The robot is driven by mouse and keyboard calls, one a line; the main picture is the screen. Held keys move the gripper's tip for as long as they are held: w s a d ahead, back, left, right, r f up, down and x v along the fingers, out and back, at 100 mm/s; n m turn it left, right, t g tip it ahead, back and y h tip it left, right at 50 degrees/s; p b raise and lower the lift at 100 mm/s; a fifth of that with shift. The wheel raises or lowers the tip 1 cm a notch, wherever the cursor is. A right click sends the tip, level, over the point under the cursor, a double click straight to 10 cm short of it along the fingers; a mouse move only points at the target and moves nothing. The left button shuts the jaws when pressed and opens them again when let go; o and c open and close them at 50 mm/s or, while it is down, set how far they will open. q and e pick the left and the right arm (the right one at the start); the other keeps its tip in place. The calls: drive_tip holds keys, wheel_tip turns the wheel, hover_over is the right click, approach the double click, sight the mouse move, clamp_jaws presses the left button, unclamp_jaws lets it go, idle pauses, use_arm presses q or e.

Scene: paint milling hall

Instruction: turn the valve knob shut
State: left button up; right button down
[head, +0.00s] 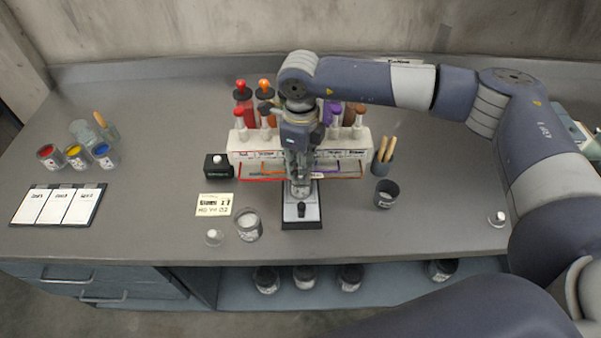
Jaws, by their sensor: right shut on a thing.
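My right gripper (299,178) reaches down in front of the middle of a white rack (243,143) of coloured paint tubes. It is shut on what appears to be the valve knob, which is mostly hidden behind its fingers. Just below the fingers, a small light round vessel stands on a black-and-white stand (301,212). Coloured lines run along the rack's front toward the gripper. How far the knob is turned cannot be seen. My left gripper is not in view.
A glass beaker (248,225), a yellow label card (214,205) and a small black device (217,166) stand left of the stand. A dark cup (386,194) and a brush holder (382,163) stand right. Bench space farther right is mostly clear.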

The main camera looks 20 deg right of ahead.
drive_tip(key=m+b, duration=0.3)
drive_tip(key=shift+w+m, duration=0.1)
drive_tip(key=shift+m, duration=0.3)
drive_tip(key=shift+r+m+b, duration=0.15)
drive_tip(key=shift+m+b, duration=0.5)
drive_tip(key=shift+m, duration=0.05)
drive_tip(key=shift+w, duration=0.1)
drive_tip(key=c, duration=1.3)
unclamp_jaws()
drive_tip(key=shift+c, duration=0.2)
wheel_tip(320, 180, up, 12)
